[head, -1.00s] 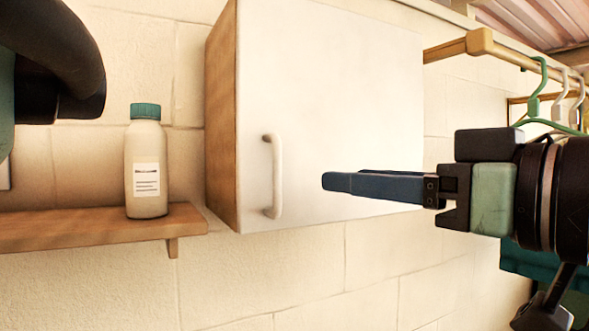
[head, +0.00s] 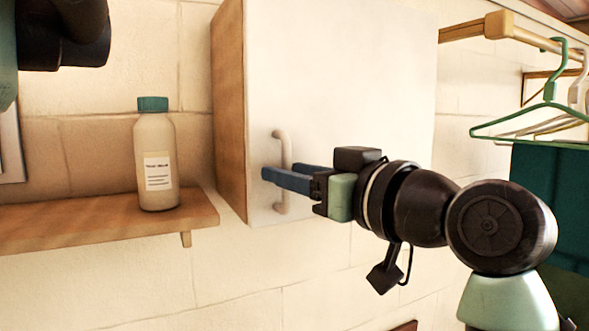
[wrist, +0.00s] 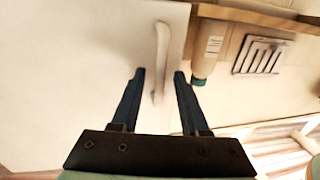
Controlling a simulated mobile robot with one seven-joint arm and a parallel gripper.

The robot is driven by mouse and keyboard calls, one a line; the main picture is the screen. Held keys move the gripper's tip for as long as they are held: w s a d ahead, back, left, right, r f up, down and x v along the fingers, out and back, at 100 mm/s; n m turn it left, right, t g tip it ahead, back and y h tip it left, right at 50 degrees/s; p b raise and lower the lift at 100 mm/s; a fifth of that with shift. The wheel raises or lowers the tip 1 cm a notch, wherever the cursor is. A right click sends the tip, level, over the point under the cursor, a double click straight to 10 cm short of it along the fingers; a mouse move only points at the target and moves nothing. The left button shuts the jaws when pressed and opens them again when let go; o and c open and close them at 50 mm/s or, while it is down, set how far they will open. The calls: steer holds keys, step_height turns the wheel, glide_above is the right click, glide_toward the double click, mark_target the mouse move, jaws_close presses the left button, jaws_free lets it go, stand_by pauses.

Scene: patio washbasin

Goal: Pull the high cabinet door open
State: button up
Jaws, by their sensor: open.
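The high cabinet has a white door (head: 345,90) that is closed against its wooden body (head: 229,110). A white vertical bar handle (head: 281,150) is near the door's left edge. My gripper (head: 278,176) is open at the handle's lower half, and its blue fingers overlap the handle in the head view. In the wrist view the handle (wrist: 161,60) runs up from between the two fingertips (wrist: 159,72), with a finger on each side and a gap to both. I cannot tell how deep the handle sits between the fingers.
A bottle with a green cap (head: 157,155) stands on a wooden shelf (head: 100,226) left of the cabinet. Green and white hangers (head: 545,115) hang from a wooden rail (head: 490,27) at the right. A vent grille (wrist: 262,57) is on the wall.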

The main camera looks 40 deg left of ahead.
jaws_close()
stand_by(1.3)
